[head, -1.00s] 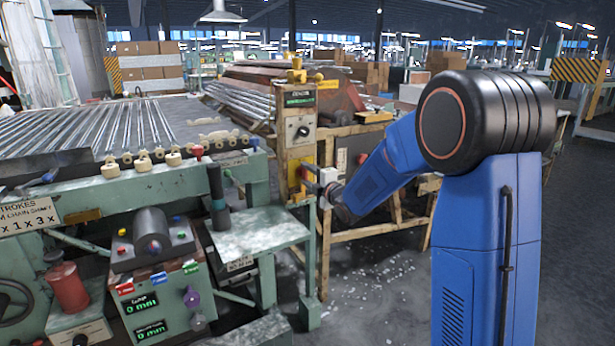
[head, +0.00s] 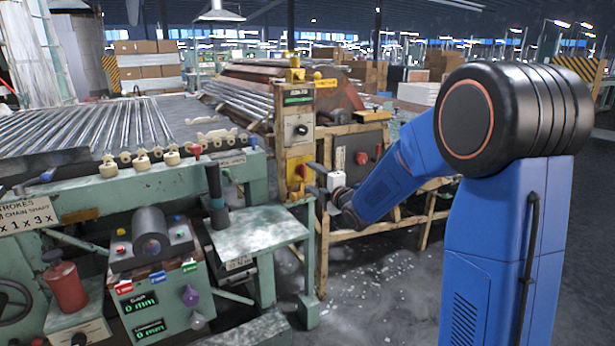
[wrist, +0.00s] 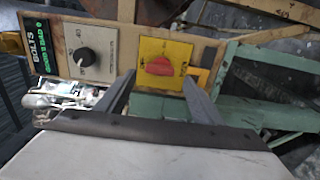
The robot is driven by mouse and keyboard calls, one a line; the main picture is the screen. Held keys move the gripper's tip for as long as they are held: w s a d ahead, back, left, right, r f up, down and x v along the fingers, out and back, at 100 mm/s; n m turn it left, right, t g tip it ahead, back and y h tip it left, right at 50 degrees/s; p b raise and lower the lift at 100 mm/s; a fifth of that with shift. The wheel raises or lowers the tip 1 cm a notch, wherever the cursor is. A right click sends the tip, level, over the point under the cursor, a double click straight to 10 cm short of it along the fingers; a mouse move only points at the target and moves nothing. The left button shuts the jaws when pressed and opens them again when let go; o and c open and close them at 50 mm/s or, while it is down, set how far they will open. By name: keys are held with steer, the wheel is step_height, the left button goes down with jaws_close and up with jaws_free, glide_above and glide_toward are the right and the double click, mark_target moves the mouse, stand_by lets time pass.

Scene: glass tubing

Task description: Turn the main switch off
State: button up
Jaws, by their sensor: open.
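The main switch looks like a red rotary knob on a yellow plate (wrist: 160,66) in the wrist view, its grip lying roughly across the picture. In the head view its yellow plate (head: 298,171) sits low on the yellow post, partly behind my gripper. My gripper (head: 312,180) is open in front of this plate. In the wrist view the fingers of my gripper (wrist: 158,82) stand either side of the knob in the picture, with nothing held between them. I cannot tell whether the fingertips touch the plate.
A black selector knob (wrist: 98,62) and a green display (wrist: 39,52) share the post's panel. Another red knob (head: 362,158) is on a dark box to the right. A green side table (head: 250,232) stands left of the post. Open floor lies at front right.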

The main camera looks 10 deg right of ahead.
steer(key=v, duration=1.2)
steer(key=shift+s, duration=0.4)
steer(key=shift+d, duration=0.2)
steer(key=s+d+f+m+g+h, duration=0.1)
steer(key=s+d+m+g+h, duration=0.2)
steer(key=s+m, duration=0.45)
steer(key=s+d+f+m+g+h, duration=0.1)
steer(key=s+d+m+g+h, duration=0.2)
steer(key=s+m, duration=0.45)
steer(key=s+a+f+m+g, duration=0.2)
steer(key=s+m+g, duration=0.1)
steer(key=s, duration=0.9)
steer(key=s+a+f+m+g, duration=0.2)
steer(key=s+m+g, duration=0.1)
steer(key=s, duration=0.9)
steer(key=shift+s+f+m, duration=0.25)
steer(key=shift+f+m, duration=0.1)
steer(key=shift+m, duration=0.05)
